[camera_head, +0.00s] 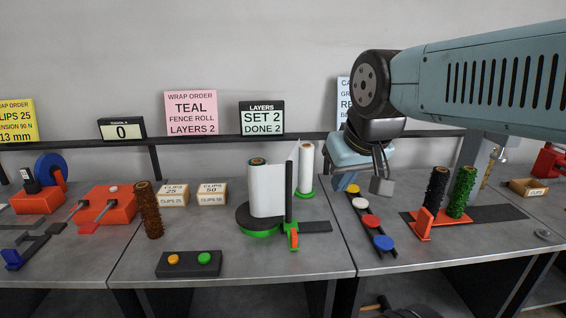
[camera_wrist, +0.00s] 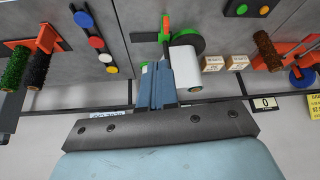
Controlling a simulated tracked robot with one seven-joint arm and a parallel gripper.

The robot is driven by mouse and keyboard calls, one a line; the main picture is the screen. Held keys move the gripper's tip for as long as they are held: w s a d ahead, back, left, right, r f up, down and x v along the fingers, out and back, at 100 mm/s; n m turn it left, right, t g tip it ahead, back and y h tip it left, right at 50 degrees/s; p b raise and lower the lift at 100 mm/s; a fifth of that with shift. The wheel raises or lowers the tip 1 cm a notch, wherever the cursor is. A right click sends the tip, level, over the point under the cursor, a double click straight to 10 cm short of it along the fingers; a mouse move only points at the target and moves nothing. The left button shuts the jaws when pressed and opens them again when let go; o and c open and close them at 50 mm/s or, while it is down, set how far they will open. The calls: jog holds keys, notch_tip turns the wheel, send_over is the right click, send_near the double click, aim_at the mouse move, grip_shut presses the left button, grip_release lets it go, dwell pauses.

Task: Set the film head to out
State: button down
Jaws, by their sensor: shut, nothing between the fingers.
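The film head appears to be the black upright post (camera_head: 289,205) with an orange and green handle (camera_head: 293,236) at its foot, beside the turntable. A white film sheet (camera_head: 297,175) stands edge-on by the post. A roll wrapped in white (camera_head: 266,195) stands upright on the black and green turntable (camera_head: 240,217). My gripper (camera_head: 382,186) is shut and empty, above the bench to the right of the film head. In the wrist view my shut gripper (camera_wrist: 158,66) points toward the orange handle (camera_wrist: 166,24) and the white roll (camera_wrist: 187,68).
A white film roll (camera_head: 306,165) stands behind the post. A rack of coloured discs (camera_head: 371,221) lies below my gripper. Black and green rolls (camera_head: 461,190) stand farther right. A button box (camera_head: 189,263) sits in front. A sign (camera_head: 262,118) reads SET 2, DONE 2.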

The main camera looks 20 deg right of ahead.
jog(key=c, duration=1.8)
grip_release()
jog(key=shift+o, duration=0.6)
jog(key=shift+w, duration=0.1)
jog(key=shift+o, duration=0.9)
jog(key=shift+w, duration=0.35)
jog(key=o, duration=0.4)
jog(key=shift+g, duration=0.6)
jog(key=w, duration=0.1)
jog(key=w+f, duration=0.1)
jog(key=w, duration=0.2)
jog(key=shift+w+a+f, duration=0.15)
jog(key=shift+f, duration=0.1)
jog(key=shift+o, duration=0.3)
jog(key=w+f+m+g, duration=0.1)
jog(key=w+f, duration=0.3)
jog(key=w, duration=0.3)
jog(key=shift+w+a+f+g, duration=0.2)
jog(key=shift+w+f+g, duration=0.1)
jog(key=shift+w+g, duration=0.1)
jog(key=m+g, duration=0.1)
jog(key=g, duration=0.2)
send_near(294, 232)
notch_tip(294, 232, down, 11)
jog(key=shift+s+r, duration=0.1)
jog(key=shift+c, duration=0.4)
